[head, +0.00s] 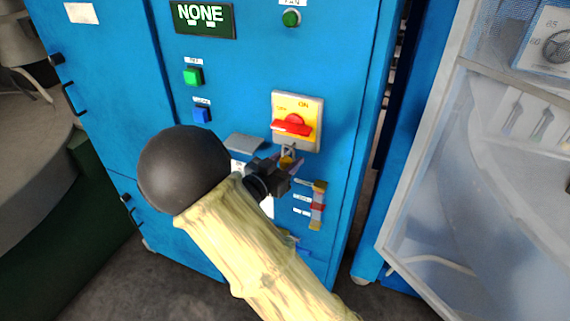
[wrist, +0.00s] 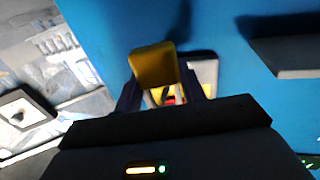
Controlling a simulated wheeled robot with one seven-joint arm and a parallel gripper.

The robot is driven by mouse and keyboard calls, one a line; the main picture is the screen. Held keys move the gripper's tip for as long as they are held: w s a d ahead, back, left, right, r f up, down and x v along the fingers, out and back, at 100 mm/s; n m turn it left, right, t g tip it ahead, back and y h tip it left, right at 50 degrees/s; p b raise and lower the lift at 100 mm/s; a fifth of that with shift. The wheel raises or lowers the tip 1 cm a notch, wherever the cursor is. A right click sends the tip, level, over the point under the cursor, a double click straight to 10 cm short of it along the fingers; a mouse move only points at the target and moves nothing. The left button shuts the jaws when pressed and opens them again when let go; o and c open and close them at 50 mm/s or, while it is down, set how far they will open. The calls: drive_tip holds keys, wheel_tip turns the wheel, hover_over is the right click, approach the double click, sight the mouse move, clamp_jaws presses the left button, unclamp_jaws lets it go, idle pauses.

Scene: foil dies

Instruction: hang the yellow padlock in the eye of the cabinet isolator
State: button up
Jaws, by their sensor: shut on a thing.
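The cabinet isolator (head: 297,122) is a yellow plate with a red handle on the blue cabinet front, marked ON and OFF. My gripper (head: 285,166) is just below it, close to the cabinet face. The yellow padlock (head: 287,162) is between the fingers, mostly hidden in the head view, with its grey shackle up by the isolator's lower edge. In the wrist view the padlock (wrist: 154,65) shows its yellow body between my fingertips (wrist: 160,92). Whether the shackle passes through the eye cannot be told.
A small grey ledge (head: 244,142) sticks out of the cabinet left of my gripper; it also shows in the wrist view (wrist: 290,52). A holder with colored items (head: 317,205) is below right. A translucent mesh door (head: 460,180) stands at the right.

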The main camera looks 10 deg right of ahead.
drive_tip(key=shift+w+d, duration=0.3)
drive_tip(key=shift+w, duration=0.05)
drive_tip(key=shift+w+d+f, duration=0.15)
drive_tip(key=shift+w+f, duration=0.05)
drive_tip(key=shift+b, duration=0.35)
drive_tip(key=shift+d+f, duration=0.15)
drive_tip(key=shift+f, duration=0.1)
drive_tip(key=o, duration=1.1)
drive_tip(key=shift+s, duration=0.2)
drive_tip(key=shift+r, duration=0.1)
drive_tip(key=shift+w, duration=0.1)
